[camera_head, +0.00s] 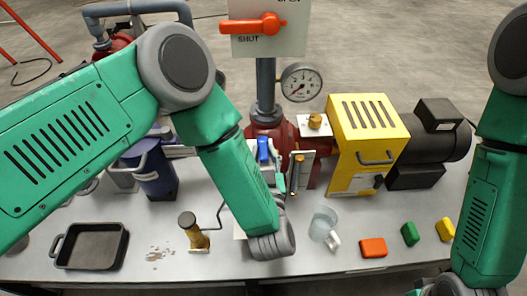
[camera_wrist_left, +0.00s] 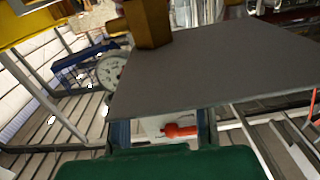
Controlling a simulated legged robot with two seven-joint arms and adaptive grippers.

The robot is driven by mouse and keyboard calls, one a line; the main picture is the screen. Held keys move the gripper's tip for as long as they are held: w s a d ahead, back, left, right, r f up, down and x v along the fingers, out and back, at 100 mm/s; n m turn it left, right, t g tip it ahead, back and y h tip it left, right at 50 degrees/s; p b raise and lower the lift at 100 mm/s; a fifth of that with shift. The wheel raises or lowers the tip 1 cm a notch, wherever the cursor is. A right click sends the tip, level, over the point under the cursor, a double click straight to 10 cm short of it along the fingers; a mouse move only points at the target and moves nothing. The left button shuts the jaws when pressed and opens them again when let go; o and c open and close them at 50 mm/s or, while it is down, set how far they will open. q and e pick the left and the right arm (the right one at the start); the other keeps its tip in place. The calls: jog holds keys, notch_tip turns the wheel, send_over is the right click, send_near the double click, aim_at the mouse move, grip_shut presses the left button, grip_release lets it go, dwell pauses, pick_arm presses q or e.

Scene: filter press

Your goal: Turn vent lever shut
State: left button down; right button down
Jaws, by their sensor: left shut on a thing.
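The vent lever (camera_head: 265,24) is orange and sits on a white panel with OPEN and SHUT labels (camera_head: 296,40). It lies roughly level, its free end toward the left near SHUT. The orange lever also shows small in the left wrist view (camera_wrist_left: 180,131), low between my fingers. My left gripper (camera_head: 280,182) is well below the panel, apart from the lever, its fingers partly hidden by my wrist. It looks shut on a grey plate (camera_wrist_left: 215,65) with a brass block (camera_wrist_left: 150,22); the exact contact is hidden. My right arm is at the right edge, its fingers out of view.
A pressure gauge (camera_head: 301,82) hangs beside the vertical pipe below the panel. A yellow slotted housing (camera_head: 374,117) stands right of my left gripper. On the table are a black tray (camera_head: 91,246), a clear cup (camera_head: 323,224), and red (camera_head: 373,248), green (camera_head: 410,234) and yellow (camera_head: 445,229) blocks.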

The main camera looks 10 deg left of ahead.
aim_at(266, 150)
pick_arm(q)
jog(key=c, duration=1.4)
grip_release()
jog(key=shift+w+r, duration=0.1)
jog(key=shift+w, duration=0.05)
jog(key=shift+d, duration=0.15)
jog(key=shift+r, duration=0.1)
notch_tip(266, 150, up, 10)
jog(key=shift+w+f, duration=0.1)
jog(key=shift+f, duration=0.1)
